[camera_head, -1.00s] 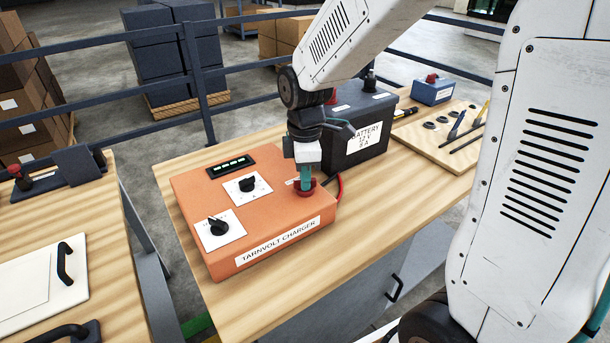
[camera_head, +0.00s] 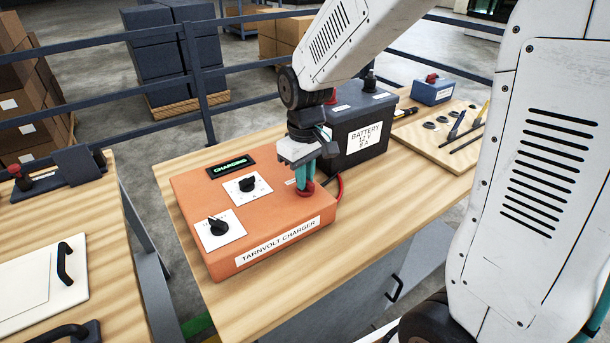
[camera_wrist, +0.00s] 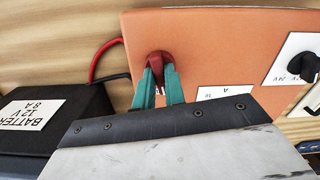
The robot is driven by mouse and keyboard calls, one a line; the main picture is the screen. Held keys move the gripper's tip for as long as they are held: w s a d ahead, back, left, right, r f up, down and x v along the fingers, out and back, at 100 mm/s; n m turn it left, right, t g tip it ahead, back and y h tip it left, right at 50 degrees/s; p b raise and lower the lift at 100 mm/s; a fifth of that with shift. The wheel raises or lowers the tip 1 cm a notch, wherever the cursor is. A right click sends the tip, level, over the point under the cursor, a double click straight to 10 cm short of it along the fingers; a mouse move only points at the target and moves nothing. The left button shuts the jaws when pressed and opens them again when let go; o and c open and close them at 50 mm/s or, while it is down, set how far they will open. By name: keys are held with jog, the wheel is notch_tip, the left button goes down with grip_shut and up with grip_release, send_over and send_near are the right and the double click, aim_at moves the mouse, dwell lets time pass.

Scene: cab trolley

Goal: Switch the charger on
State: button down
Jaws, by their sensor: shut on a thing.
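The orange charger (camera_head: 200,190), labelled TARNVOLT CHARGER, sits on the wooden table. Its display (camera_head: 231,165) reads CHARGING in green. Two black knobs on white plates are on its top: the rear knob (camera_head: 247,184) and the front knob (camera_head: 217,227). A red switch knob (camera_head: 305,189) is at the charger's right side. My gripper (camera_head: 306,181) points down with its teal fingers shut on this red knob. In the wrist view, the fingers (camera_wrist: 158,84) hold the red knob (camera_wrist: 159,61) from both sides, hiding part of it.
A black battery (camera_head: 352,127) labelled 12 V 8 A stands right behind the charger. Red and black cables (camera_wrist: 101,58) run beside the charger. A tool board (camera_head: 440,145) lies to the right. A second table (camera_head: 100,230) stands left.

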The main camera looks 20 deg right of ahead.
jog(key=shift+m, duration=1)
jog(key=c, duration=1.5)
grip_release()
jog(key=shift+o, duration=0.2)
jog(key=shift+r, duration=0.1)
notch_tip(320, 180, up, 8)
jog(key=shift+f, duration=0.15)
